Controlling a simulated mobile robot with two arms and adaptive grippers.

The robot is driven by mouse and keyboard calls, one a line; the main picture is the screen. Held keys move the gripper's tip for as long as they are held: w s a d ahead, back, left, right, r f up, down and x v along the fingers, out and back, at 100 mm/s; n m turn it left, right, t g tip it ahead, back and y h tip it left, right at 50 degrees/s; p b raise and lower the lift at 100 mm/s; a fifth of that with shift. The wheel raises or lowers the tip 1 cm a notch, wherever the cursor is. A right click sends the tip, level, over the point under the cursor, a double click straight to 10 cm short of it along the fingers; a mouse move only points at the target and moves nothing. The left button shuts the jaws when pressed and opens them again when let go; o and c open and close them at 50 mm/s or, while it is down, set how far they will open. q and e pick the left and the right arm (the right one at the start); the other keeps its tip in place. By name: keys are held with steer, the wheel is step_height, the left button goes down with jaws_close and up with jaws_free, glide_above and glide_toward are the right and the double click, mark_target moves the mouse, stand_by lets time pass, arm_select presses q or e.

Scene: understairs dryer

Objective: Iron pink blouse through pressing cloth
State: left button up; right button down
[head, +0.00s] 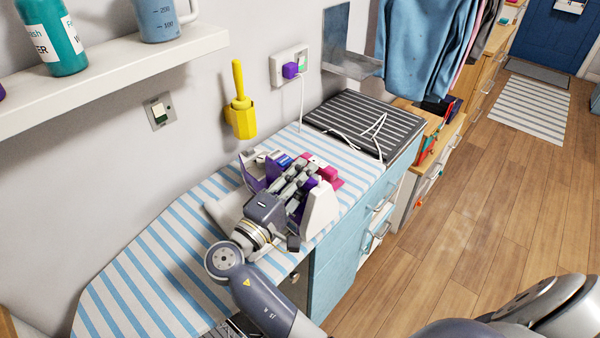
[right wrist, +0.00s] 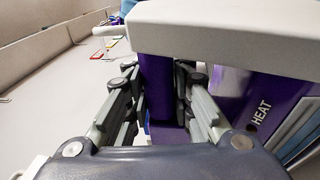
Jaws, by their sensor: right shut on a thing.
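My right gripper (head: 304,178) is over the striped ironing board (head: 160,258). It is shut on the purple post of a white and purple iron (head: 320,208). In the right wrist view the post (right wrist: 158,85) stands between the fingers, under a pale top bar, and the iron's purple side reads "HEAT" (right wrist: 262,108). A bit of pink cloth (head: 327,174), likely the blouse, shows past the fingers. A pale cloth (head: 222,212) lies on the board left of the wrist; I cannot tell whether it is the pressing cloth. The iron's sole is hidden. My left gripper is out of view.
A dark ribbed mat (head: 365,122) with a white cord lies at the board's far end. The cord runs to a purple plug (head: 291,70). A yellow holder (head: 241,118) hangs on the wall. A shelf (head: 120,72) juts out upper left.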

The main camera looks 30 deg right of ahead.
steer(key=shift+s+a+f+y+p, duration=0.1)
steer(key=shift+s+f+y+p, duration=0.1)
steer(key=shift+s, duration=0.25)
steer(key=shift+s+a+f+y+p, duration=0.1)
steer(key=shift+s+f+y, duration=0.1)
steer(key=shift+s, duration=0.25)
steer(key=shift+w, duration=0.1)
steer(key=shift+w+d+f, duration=0.1)
steer(key=shift+w+d, duration=0.1)
steer(key=shift+d, duration=1.15)
steer(key=shift+w+d+f, duration=0.1)
steer(key=shift+d, duration=0.25)
